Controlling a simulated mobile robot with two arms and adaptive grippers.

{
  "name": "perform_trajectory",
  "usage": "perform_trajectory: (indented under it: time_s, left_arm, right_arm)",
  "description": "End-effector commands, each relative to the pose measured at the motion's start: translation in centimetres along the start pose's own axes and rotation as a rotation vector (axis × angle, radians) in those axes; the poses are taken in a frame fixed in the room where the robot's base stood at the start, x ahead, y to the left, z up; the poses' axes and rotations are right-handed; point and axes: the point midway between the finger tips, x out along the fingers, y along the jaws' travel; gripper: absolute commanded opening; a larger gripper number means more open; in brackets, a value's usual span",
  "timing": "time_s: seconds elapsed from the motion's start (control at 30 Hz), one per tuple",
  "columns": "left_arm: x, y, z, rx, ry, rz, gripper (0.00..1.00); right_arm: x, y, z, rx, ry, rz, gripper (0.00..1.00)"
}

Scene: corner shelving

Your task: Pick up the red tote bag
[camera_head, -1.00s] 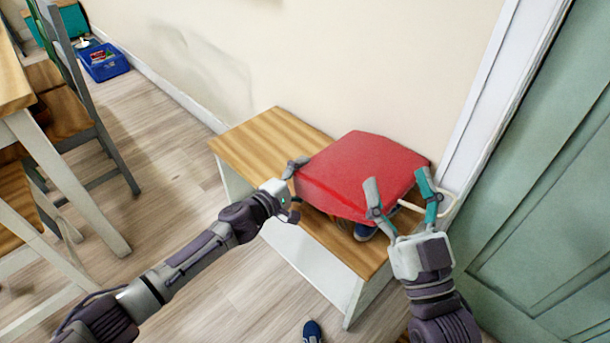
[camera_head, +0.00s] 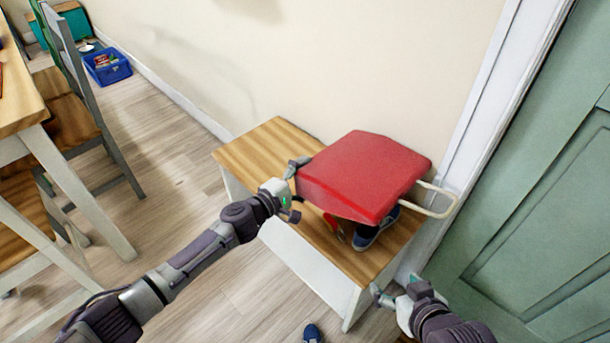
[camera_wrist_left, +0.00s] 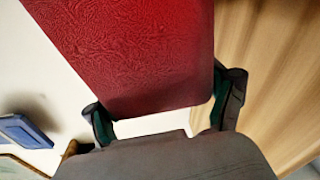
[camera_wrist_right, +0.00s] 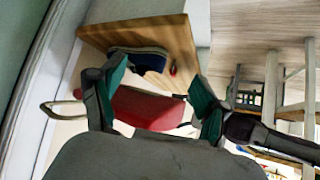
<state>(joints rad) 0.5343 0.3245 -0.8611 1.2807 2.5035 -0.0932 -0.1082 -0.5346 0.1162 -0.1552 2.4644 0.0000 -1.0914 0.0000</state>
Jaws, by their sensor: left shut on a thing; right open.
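The red tote bag (camera_head: 362,175) is tipped on its side above the wooden top of a low bench, with a pale loop handle (camera_head: 440,200) at its right end. My left gripper (camera_head: 293,190) is shut on the bag's left end; the left wrist view shows the red bag (camera_wrist_left: 135,55) between its fingers. My right gripper (camera_head: 398,290) is open and empty, below and to the right of the bag near the bench's front right corner. The right wrist view shows the bag (camera_wrist_right: 145,108) beyond the open fingers, apart from them.
The bench (camera_head: 262,150) stands against the wall beside a green door (camera_head: 540,190). A dark blue shoe (camera_head: 375,232) and a small red object (camera_head: 335,228) are on the bench under the bag. Another shoe (camera_head: 312,333) is on the floor. A table and chairs (camera_head: 85,125) stand at left.

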Motion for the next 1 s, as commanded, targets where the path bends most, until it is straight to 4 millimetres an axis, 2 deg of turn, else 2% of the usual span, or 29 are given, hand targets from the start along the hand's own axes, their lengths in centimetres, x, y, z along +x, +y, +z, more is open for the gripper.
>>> perform_trajectory:
  time_s: [0.13, 0.33, 0.43, 0.7, 0.93, 1.0]
  left_arm:
    - [-0.1, 1.1, 0.3, -0.001, -0.001, 0.002, 0.38]
    - [-3.3, 0.7, 0.0, -0.002, 0.001, 0.000, 0.38]
    - [-6.3, 0.4, -0.2, -0.002, 0.002, -0.002, 0.38]
    - [-13.1, -0.5, -0.8, -0.003, 0.002, -0.001, 0.38]
    - [-17.2, -0.7, -1.0, 0.001, 0.000, 0.000, 0.38]
    - [-18.1, -0.8, -1.1, -0.001, 0.000, 0.001, 0.38]
  right_arm:
    - [-1.3, 0.4, 3.2, 0.004, -0.178, 0.010, 0.75]
    - [-3.8, 1.0, 7.6, 0.011, -0.421, 0.023, 0.75]
    - [-5.5, 1.2, 9.3, 0.015, -0.536, 0.027, 0.75]
    - [-5.3, 1.1, 9.1, 0.015, -0.521, 0.027, 0.75]
    - [-4.9, 1.1, 9.5, 0.015, -0.520, 0.027, 0.75]
    - [-4.2, 1.1, 8.8, 0.014, -0.477, 0.024, 0.75]
